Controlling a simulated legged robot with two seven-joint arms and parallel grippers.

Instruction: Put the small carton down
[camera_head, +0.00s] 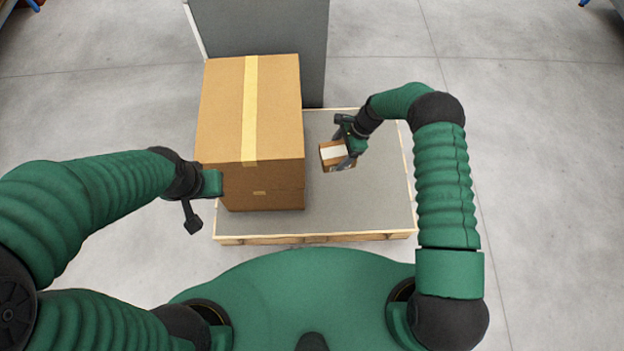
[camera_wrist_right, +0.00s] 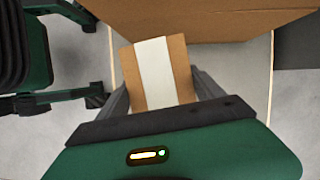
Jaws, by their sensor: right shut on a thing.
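The small carton (camera_head: 333,152) is brown with a white band across its top. My right gripper (camera_head: 347,150) is shut on it, over the grey top of the pallet, to the right of the large box. In the right wrist view the small carton (camera_wrist_right: 158,74) sits between the two fingers of my right gripper (camera_wrist_right: 162,100). Whether its underside touches the pallet top, I cannot tell. My left gripper (camera_head: 196,205) is beside the left face of the large box; its finger opening is not clear.
A large taped cardboard box (camera_head: 281,110) stands on the left part of the pallet (camera_head: 372,205); it also shows in the right wrist view (camera_wrist_right: 215,24). A grey panel (camera_head: 265,30) stands behind it. The pallet top is bare right of and in front of the small carton.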

